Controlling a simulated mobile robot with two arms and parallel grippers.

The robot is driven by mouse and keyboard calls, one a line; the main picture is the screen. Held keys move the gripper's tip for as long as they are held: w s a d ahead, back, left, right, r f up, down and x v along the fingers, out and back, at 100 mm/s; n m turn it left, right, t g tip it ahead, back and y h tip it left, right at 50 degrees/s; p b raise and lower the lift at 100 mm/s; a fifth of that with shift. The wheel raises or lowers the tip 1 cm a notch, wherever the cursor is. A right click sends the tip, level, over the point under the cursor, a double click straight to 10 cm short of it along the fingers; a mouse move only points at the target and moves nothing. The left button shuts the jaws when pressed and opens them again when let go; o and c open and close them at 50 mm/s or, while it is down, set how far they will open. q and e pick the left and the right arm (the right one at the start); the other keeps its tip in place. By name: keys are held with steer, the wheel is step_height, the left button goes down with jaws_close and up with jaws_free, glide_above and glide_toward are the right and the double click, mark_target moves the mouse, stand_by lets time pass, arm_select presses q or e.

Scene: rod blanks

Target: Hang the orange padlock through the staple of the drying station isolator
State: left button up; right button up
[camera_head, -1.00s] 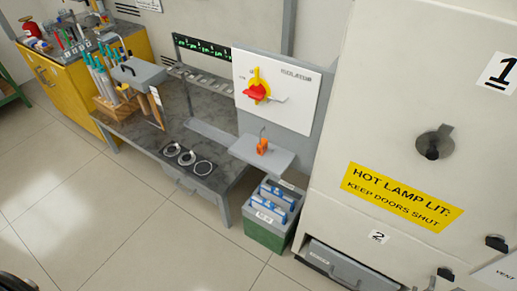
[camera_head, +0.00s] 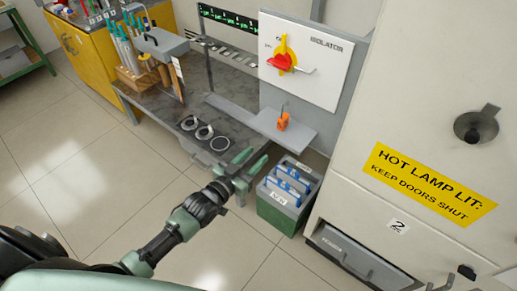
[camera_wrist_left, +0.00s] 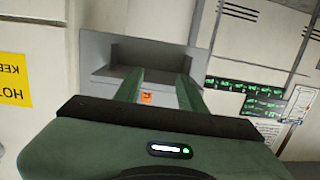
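The orange padlock (camera_head: 283,121) stands upright on a small grey shelf (camera_head: 300,132) below the isolator, its thin shackle pointing up. The isolator (camera_head: 310,58) is a white panel with a red handle on a yellow plate (camera_head: 285,60) and a grey metal piece, perhaps the staple (camera_head: 306,70), sticking out to its right. My left gripper (camera_head: 250,160) is open and empty, in front of and below the shelf, apart from the padlock. In the left wrist view the padlock (camera_wrist_left: 147,98) shows small between the open fingers (camera_wrist_left: 158,90). My right gripper is not in view.
A grey-green bin (camera_head: 283,210) with blue-and-white items stands on the floor below the shelf. A dark bench (camera_head: 215,110) with several rings lies left. A large pale cabinet (camera_head: 430,100) with a yellow hot-lamp sign stands right. The floor in front is clear.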

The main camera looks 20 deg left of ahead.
arm_select(q)
steer(key=t+h, duration=0.1)
glide_toward(279, 126)
steer(key=b+x, duration=0.5)
steer(key=x, duration=0.4)
steer(key=shift+w+d, duration=0.2)
steer(key=shift+w, duration=0.1)
steer(key=shift+b+x, duration=0.45)
steer(key=shift+x, duration=0.55)
steer(key=shift+r, duration=0.1)
jaws_close()
steer(key=shift+r+p, duration=1.5)
steer(key=shift+p, duration=0.2)
